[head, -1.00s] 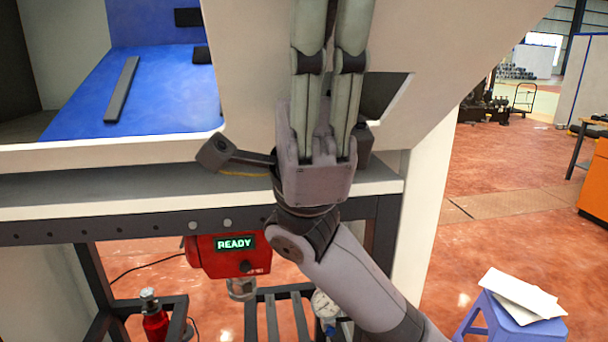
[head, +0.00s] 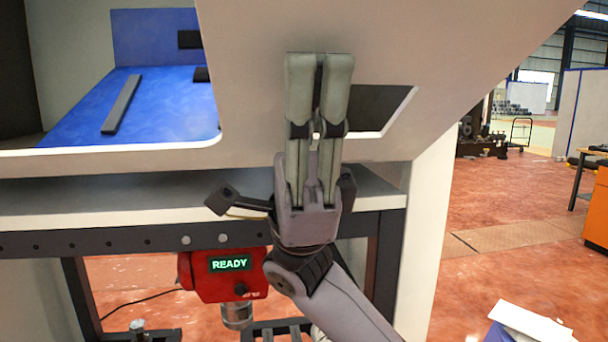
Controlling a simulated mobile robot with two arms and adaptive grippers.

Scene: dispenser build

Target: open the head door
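A large pale panel (head: 260,40), which may be the head door, fills the upper middle of the head view. It has a dark slanted cut-out (head: 385,105) near its lower right. My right gripper (head: 320,62) points upward in front of the panel, just left of the cut-out and covering part of it. Two of its fingers show side by side with a narrow dark gap. Whether it touches the panel, and whether anything lies behind the fingers, I cannot tell. My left gripper is not in view.
Left of the panel is an open bay with a blue floor (head: 170,105) and a dark bar (head: 121,104). A red unit reading READY (head: 230,276) hangs under the frame's edge. White sheets (head: 530,322) lie at lower right. Red floor is open on the right.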

